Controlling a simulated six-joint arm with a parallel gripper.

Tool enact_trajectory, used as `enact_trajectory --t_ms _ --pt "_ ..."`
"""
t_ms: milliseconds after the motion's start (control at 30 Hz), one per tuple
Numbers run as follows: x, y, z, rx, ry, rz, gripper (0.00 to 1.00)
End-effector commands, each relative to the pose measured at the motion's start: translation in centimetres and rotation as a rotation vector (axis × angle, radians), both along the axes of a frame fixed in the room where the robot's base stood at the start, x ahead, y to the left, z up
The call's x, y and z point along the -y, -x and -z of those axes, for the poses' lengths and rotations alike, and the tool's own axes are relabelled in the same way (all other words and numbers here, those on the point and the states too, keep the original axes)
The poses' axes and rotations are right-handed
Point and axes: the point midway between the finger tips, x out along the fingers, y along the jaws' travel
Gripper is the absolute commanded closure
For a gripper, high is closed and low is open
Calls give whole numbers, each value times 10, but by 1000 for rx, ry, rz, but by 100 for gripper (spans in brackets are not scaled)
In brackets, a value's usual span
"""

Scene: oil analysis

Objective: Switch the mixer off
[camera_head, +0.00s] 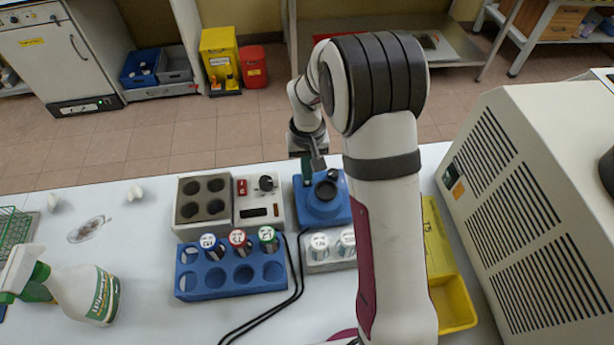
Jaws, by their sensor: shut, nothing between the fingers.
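The mixer (317,211) is a blue box with a round black cup on top. It stands on the white table, partly hidden on its right by my arm. My gripper (311,168) is over the back of the mixer, just behind the black cup, pointing down. It is shut and empty. I cannot tell whether its tips touch the mixer. The mixer's switch cannot be made out, nor whether the mixer is running.
In front are a blue rack (232,286) with capped vials and a small grey rack (330,266) with two vials. A spray bottle (80,294), a yellow bin (453,302) and a large beige machine (520,190) stand around.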

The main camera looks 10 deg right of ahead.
Motion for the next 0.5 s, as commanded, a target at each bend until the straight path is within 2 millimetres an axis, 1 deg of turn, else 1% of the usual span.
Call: enact_trajectory --t_ms 500 --pt "0 0 3 -1 0 0 100"
